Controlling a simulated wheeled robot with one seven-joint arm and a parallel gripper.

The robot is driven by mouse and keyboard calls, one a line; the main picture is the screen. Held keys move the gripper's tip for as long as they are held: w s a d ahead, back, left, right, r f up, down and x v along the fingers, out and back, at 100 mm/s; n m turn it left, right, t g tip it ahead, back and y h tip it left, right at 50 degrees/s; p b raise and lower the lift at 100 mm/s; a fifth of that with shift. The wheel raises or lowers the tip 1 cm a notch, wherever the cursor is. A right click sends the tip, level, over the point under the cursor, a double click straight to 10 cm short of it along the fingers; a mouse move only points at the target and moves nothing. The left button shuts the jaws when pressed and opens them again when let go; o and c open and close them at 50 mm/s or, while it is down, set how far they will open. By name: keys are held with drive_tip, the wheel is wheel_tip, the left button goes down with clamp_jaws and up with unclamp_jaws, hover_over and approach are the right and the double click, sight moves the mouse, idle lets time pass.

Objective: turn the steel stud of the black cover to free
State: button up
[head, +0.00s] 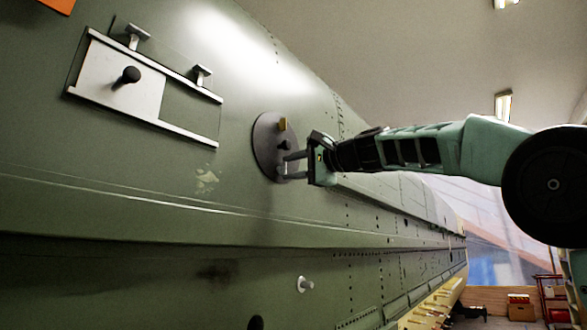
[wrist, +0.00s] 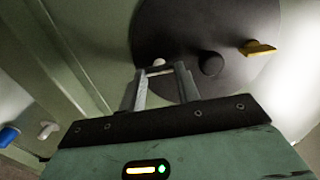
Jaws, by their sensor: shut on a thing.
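The black cover (head: 264,132) is a dark round disc on the green fuselage skin, and it fills the upper middle of the wrist view (wrist: 180,30). The pale steel stud (wrist: 157,67) shows near the cover's edge in the wrist view. My gripper (head: 286,166) reaches the cover from the right, and its fingertips (wrist: 165,70) are shut on the stud, one finger on each side. The fingers hide part of the stud. A black knob (wrist: 211,64) and a yellow tab (wrist: 257,48) stand on the cover, to the right of the fingers in the wrist view.
A grey plate (head: 105,85) with a black knob sits between rails on the fuselage at upper left, with two T-shaped clips (head: 137,37) above it. A long ledge (head: 150,205) runs below the cover.

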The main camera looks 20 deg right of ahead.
drive_tip(key=o, duration=1)
drive_tip(key=shift+a, duration=0.1)
drive_tip(key=b+v, duration=0.5)
drive_tip(key=v, duration=1.2)
drive_tip(key=shift+s, duration=0.2)
